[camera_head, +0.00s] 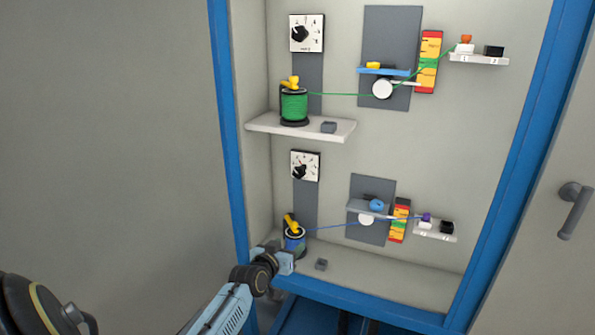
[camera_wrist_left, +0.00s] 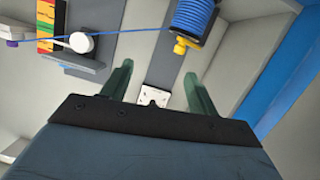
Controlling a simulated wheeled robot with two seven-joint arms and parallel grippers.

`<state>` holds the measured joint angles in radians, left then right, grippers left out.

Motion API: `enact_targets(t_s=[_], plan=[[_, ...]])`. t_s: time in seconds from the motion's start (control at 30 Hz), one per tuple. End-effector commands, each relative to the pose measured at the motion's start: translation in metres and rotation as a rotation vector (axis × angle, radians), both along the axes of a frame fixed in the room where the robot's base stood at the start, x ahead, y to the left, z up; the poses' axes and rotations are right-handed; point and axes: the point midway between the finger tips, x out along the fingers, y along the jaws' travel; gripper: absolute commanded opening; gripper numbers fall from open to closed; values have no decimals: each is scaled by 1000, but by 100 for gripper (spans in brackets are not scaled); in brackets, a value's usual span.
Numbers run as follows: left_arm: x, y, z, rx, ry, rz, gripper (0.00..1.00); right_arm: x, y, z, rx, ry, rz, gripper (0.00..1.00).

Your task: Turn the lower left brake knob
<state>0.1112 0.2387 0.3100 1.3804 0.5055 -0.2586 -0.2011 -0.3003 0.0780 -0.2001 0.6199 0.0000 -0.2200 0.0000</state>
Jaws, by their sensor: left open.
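The lower left brake knob is a black knob on a white square dial plate (camera_head: 305,166), mounted on a grey upright strip above the lower spool. The plate also shows in the left wrist view (camera_wrist_left: 157,94), between the fingers in the picture and partly hidden by the gripper body. My left gripper (camera_head: 286,261) is low at the cabinet's front, below the dial and near the blue spool (camera_head: 295,240). In the left wrist view its green fingers (camera_wrist_left: 158,72) are spread with nothing between them. The wrist view shows the scene upside down. My right gripper is not in view.
A yellow piece (camera_head: 291,222) sits on the blue spool, and blue cable runs right past a white roller (camera_head: 366,219). An upper shelf (camera_head: 265,123) carries a green spool (camera_head: 294,105) below another dial (camera_head: 307,33). Blue posts (camera_head: 226,100) frame the cabinet.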

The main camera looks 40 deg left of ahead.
Motion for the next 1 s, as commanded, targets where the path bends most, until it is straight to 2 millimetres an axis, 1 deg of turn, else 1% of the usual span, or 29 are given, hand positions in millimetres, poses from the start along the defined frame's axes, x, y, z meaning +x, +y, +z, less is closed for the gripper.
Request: enact_targets(t_s=[0.03,0.1,0.2,0.27,0.33,0.47,0.77,1.0], plan=[[9,13,43,4,-75,17,59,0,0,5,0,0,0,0],[14,26,86,10,-155,33,59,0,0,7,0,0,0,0],[16,37,125,14,-228,48,59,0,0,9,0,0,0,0],[16,41,137,15,-252,53,59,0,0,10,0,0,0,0],[18,43,143,16,-264,55,59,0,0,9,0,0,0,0],[28,46,142,15,-264,54,59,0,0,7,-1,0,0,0],[72,61,141,16,-262,55,59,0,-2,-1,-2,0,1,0],[106,71,139,17,-262,53,59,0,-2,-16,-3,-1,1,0]])
